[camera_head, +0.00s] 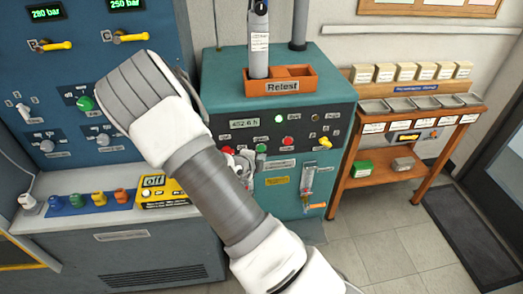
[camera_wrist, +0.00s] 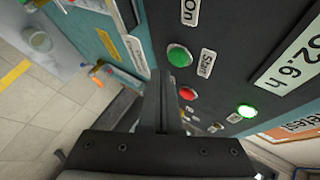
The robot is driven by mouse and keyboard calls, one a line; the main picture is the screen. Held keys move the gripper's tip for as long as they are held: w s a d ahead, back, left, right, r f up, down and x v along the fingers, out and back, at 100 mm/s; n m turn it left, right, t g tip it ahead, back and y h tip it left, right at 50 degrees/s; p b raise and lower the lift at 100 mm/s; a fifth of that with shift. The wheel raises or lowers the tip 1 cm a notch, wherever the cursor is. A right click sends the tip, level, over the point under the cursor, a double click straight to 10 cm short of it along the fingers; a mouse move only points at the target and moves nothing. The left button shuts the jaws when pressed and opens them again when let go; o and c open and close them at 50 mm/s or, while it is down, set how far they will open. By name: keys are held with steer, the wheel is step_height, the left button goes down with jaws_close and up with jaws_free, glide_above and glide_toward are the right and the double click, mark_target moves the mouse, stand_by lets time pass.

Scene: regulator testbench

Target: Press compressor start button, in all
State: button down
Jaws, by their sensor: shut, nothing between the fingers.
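The compressor is a teal cabinet (camera_head: 342,92) with a black control panel in the head view. Its green start button (camera_head: 261,148) shows just right of my arm, with a red button (camera_head: 288,141) further right. In the wrist view the green button (camera_wrist: 180,55) has a "Start" label beside it. My gripper (camera_wrist: 163,78) is shut and empty, its tips close to the panel just below the green button in that picture. I cannot tell whether they touch anything. In the head view my forearm hides part of the panel's left side.
An orange "Retest" tray (camera_head: 280,84) with a grey-handled tool sits on top of the cabinet. A blue test bench (camera_head: 60,75) with knobs stands at the left, with a yellow box (camera_head: 165,192) marked "off".

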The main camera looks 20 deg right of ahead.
steer(key=s, duration=0.2)
steer(key=s+a+b, duration=0.1)
steer(key=s, duration=0.1)
steer(key=shift+s+a, duration=0.1)
steer(key=shift+s, duration=0.05)
steer(key=shift+a, duration=0.1)
stand_by(0.7)
steer(key=s+a+r+n+y, duration=0.2)
steer(key=a+r+n+y, duration=0.3)
steer(key=a+r+n, duration=0.25)
steer(key=s+a+r+n+y, duration=0.3)
steer(key=a+r+n+y, duration=0.25)
steer(key=a+r, duration=0.2)
steer(key=s+d+r+n+g+h, duration=0.1)
steer(key=s+r+n, duration=0.4)
steer(key=s, duration=0.4)
steer(key=s+d+r+n, duration=0.1)
steer(key=s+r+n, duration=0.5)
steer(key=s+n, duration=0.2)
steer(key=shift+s+d+n+g+h, duration=0.3)
steer(key=shift+s+d+g+h, duration=0.1)
steer(key=shift+s, duration=0.25)
